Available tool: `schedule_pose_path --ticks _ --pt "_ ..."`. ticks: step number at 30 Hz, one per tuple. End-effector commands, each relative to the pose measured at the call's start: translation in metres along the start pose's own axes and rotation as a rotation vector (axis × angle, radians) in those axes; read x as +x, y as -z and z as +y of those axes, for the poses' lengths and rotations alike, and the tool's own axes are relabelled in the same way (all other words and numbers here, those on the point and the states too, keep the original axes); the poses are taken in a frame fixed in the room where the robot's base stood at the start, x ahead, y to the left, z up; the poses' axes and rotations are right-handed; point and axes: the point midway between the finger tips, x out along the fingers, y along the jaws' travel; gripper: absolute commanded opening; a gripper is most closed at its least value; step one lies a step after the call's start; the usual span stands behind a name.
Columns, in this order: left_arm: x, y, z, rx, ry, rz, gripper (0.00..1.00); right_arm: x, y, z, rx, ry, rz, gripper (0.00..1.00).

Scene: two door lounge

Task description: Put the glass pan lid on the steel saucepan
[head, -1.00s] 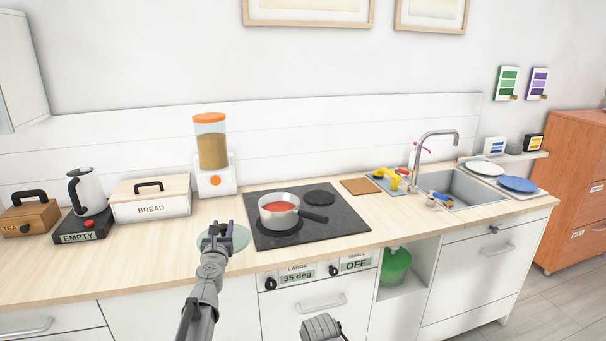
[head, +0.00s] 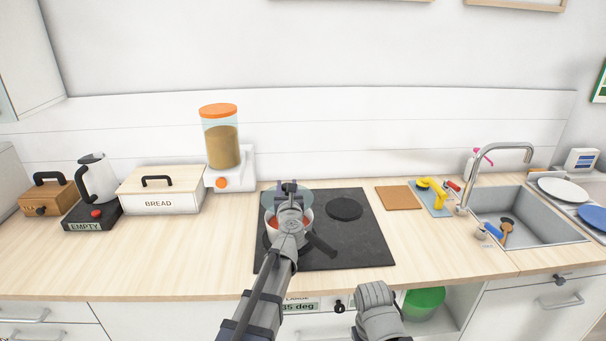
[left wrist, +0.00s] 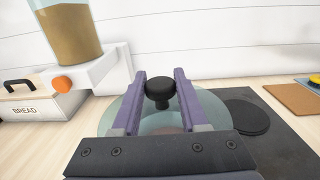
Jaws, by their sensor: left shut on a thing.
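My left gripper (head: 290,188) is shut on the black knob (left wrist: 158,92) of the glass pan lid. The clear greenish lid (left wrist: 207,108) is held level between and below the fingers in the left wrist view; its edge also shows behind the gripper in the head view (head: 272,197). The steel saucepan (head: 272,238), with red contents and a dark handle (head: 321,246) pointing front right, stands on the hob's left side. The lid overlaps the back of the pan in the head view; whether they touch is hidden by my arm.
The black hob (head: 350,245) has a free small burner (head: 345,209). A grain dispenser (head: 222,150) stands close behind left, with a bread box (head: 160,190) beside it. A wooden board (head: 398,197) and the sink (head: 530,220) lie right. My right arm (head: 376,312) is low in front.

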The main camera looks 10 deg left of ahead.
Motion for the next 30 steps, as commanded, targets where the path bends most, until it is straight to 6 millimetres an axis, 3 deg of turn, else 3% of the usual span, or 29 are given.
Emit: schedule_pose_path --ticks 11,30 --pt "0.0 0.005 0.0 0.001 -0.004 0.001 0.0 0.004 0.0 -0.001 0.0 0.0 0.0 0.5" --pt "0.0 0.054 0.0 0.0 -0.003 0.001 0.0 0.053 0.003 -0.005 0.0 0.0 0.0 0.5"
